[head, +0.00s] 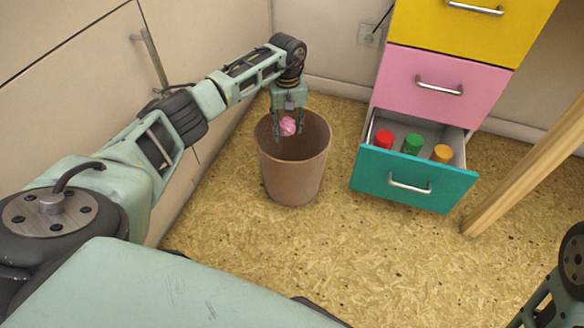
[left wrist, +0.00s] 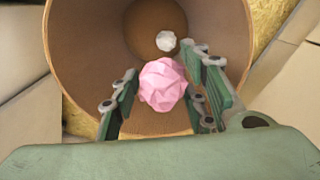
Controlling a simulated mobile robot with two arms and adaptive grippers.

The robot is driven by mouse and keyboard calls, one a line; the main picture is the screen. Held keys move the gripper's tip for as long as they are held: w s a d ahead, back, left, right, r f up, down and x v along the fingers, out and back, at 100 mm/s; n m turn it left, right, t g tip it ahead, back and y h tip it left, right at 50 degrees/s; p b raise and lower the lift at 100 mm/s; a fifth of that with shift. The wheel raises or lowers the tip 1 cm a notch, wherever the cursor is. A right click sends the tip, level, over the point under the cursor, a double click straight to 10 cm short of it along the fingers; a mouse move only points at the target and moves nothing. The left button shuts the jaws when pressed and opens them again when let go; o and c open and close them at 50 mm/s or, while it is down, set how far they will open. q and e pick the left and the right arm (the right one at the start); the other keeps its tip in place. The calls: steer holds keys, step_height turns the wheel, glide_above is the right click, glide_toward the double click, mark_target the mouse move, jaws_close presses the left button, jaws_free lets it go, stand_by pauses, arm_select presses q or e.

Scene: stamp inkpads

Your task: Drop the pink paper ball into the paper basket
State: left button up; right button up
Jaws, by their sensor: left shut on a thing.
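The pink paper ball (head: 287,127) is held between the fingers of my left gripper (head: 288,128), over the mouth of the brown paper basket (head: 292,177). In the left wrist view the pink ball (left wrist: 163,84) sits between the two green fingers of my left gripper (left wrist: 165,92). The round rim and inner wall of the basket (left wrist: 90,50) spread behind it. A white crumpled paper ball (left wrist: 166,41) lies inside the basket. My right arm shows in part at the lower right of the head view, but its gripper fingers are out of the picture.
A drawer unit stands right of the basket, with its teal bottom drawer (head: 413,187) pulled open. Red (head: 383,139), green (head: 412,143) and orange (head: 441,153) round items are in it. A wooden leg (head: 530,170) stands further right. The floor in front is clear.

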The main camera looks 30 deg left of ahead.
arm_select(q)
steer(key=shift+f, duration=0.1)
steer(key=o, duration=0.8)
step_height(320, 180, up, 12)
steer(key=shift+r, duration=0.1)
stand_by(0.3)
stand_by(0.3)
